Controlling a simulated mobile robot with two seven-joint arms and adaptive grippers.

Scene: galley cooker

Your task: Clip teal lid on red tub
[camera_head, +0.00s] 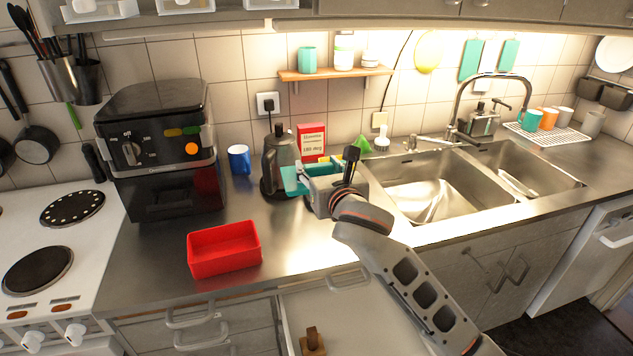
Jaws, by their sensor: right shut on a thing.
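The red tub (224,249) is an open rectangular box on the steel counter, left of my right gripper, with its inside showing empty. The teal lid (292,181) is at the jaws of my right gripper (308,178), which is shut on it. The gripper holds the lid above the counter, behind and to the right of the tub, and the two are apart. The gripper covers part of the lid. My left gripper is not in view.
A black air fryer (156,150) stands behind the tub, with a blue mug (239,159) to its right. A dark kettle (277,160) and a red box (311,141) are behind the lid. A double sink (425,185) lies to the right. Counter beside the tub is clear.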

